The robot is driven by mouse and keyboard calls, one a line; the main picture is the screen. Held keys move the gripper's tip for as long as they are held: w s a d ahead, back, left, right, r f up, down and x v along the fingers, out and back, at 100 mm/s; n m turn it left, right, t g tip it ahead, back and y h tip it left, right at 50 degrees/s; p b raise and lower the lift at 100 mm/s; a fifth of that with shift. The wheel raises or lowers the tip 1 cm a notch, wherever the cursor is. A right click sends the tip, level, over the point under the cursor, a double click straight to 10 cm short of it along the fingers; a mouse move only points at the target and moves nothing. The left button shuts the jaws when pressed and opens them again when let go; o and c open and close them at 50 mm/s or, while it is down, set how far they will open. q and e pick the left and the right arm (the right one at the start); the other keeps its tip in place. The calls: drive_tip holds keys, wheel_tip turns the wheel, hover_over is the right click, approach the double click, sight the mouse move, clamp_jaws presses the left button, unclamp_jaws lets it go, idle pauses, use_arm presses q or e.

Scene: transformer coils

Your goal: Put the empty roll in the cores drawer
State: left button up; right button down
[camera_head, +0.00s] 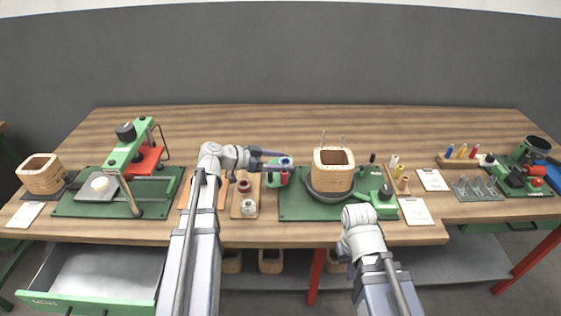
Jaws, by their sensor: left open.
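A green-fronted drawer (48,303) stands open below the bench at the lower left. Its grey inside looks bare; I cannot read its label. My left gripper (278,161) is open, pointing right, at a small green stand with a blue-topped roll (286,161) and red parts. I cannot tell whether the fingers touch it. A dark red spool (244,186) and a pale metallic spool (248,206) sit on a wooden board just left of it. I cannot tell which one is the empty roll. My right arm ends before the green mat; its gripper is hidden.
A wooden coil former (333,170) stands on the middle green mat (298,208). A green press (128,150) stands at left, beside another wooden former (41,174). Small tools and paper cards (415,211) lie at right. The back strip of the bench (300,122) is clear.

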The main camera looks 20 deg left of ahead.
use_arm(q)
drive_tip(key=p+v, duration=0.4)
drive_tip(key=v, duration=0.7)
drive_tip(key=shift+s+a+r+p, duration=0.15)
drive_tip(key=shift+s+a+p, duration=0.15)
drive_tip(key=shift+a, duration=0.05)
